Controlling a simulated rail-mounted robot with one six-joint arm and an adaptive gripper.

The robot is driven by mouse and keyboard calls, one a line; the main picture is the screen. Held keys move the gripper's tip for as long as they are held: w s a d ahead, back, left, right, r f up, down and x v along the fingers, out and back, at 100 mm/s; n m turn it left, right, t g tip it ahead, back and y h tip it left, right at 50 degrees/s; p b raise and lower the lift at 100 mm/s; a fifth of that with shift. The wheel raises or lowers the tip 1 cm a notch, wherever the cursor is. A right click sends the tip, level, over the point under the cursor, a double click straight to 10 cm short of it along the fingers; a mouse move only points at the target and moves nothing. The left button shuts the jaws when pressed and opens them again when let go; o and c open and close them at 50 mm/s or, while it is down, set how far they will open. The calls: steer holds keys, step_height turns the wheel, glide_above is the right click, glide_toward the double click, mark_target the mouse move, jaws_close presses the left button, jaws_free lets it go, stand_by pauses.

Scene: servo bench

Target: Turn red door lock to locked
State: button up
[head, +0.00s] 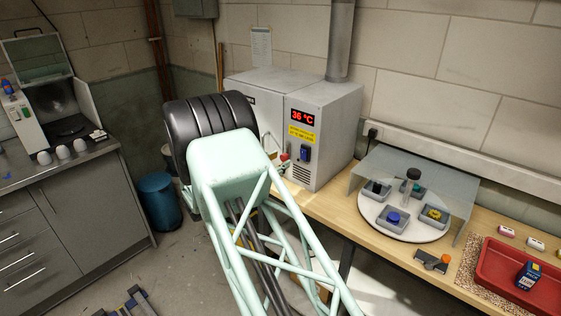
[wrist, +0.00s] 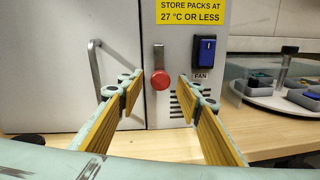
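The red door lock (wrist: 160,79) is a round red knob with a grey bar standing straight up from it. It sits on the grey cabinet front, just right of the door seam. In the head view, a small bit of red (head: 284,156) shows there beside my arm. My gripper (wrist: 160,92) is open and empty in the wrist view. Its two yellow-padded fingers point at the cabinet, one on each side of the knob in the picture. The knob looks farther off than the fingertips, with no contact visible. In the head view my arm hides most of the gripper.
The cabinet (head: 325,130) shows 36 °C. A blue FAN switch (wrist: 204,52) is right of the lock, under a yellow sign (wrist: 185,12). A door handle (wrist: 95,68) stands at the left. A turntable (head: 400,232) and red tray (head: 500,285) occupy the bench further right.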

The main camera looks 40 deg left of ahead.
steer(key=shift+w, duration=0.8)
steer(key=shift+d, duration=0.1)
steer(key=c, duration=0.8)
